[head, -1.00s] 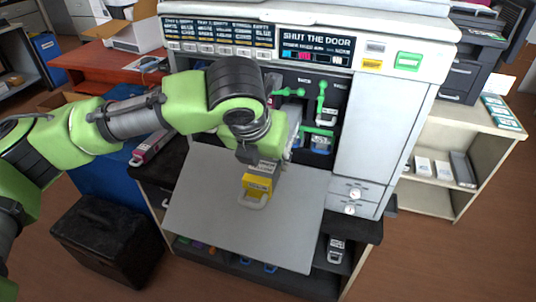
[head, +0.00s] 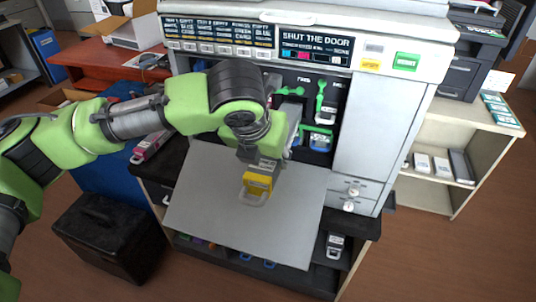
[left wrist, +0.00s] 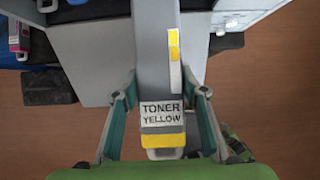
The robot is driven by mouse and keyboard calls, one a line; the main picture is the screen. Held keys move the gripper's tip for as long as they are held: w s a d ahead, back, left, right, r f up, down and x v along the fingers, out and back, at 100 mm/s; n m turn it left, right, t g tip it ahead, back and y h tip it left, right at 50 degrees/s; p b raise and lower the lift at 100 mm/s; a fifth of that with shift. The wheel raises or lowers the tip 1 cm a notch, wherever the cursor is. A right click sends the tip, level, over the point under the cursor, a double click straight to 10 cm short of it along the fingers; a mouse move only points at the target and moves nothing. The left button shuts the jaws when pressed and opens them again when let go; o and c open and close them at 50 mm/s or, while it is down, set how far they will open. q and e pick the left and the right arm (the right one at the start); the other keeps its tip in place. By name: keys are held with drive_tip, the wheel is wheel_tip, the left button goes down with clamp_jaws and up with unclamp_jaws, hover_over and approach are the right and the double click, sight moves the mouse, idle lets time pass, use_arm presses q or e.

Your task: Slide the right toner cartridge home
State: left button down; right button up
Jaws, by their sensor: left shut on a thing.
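A grey toner cartridge with a yellow end and a loop handle (head: 258,184) is over the lowered front door (head: 205,215) of the printer. In the left wrist view its label reads "TONER YELLOW" (left wrist: 162,113). My left gripper (left wrist: 163,85) is shut on it, a finger on each side. The cartridge points toward the printer's open bay (head: 335,95). My left arm hides its far end and part of the bay, so I cannot tell how far in it is. A blue-marked cartridge (head: 320,143) sits in the bay. My right gripper is not in view.
Green levers (head: 320,98) stick up in the bay. A magenta cartridge (head: 148,148) lies left of the printer. A black box (head: 108,240) stands on the floor at left. A shelf (head: 470,125) stands at right.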

use_arm(q)
drive_tip(key=shift+w+r, duration=0.15)
drive_tip(key=shift+w, duration=0.05)
drive_tip(key=shift+w+d+p, duration=0.15)
drive_tip(key=shift+w+p, duration=0.2)
drive_tip(key=shift+p, duration=0.1)
drive_tip(key=shift+w+d+p, duration=0.15)
drive_tip(key=shift+w+p, duration=0.15)
drive_tip(key=shift+w, duration=0.25)
drive_tip(key=shift+w, duration=0.1)
drive_tip(key=shift+w+d+p, duration=0.25)
drive_tip(key=shift+w+p, duration=0.25)
drive_tip(key=shift+p, duration=0.05)
drive_tip(key=shift+w+d+p, duration=0.15)
drive_tip(key=shift+w+p, duration=0.15)
drive_tip(key=shift+w, duration=0.2)
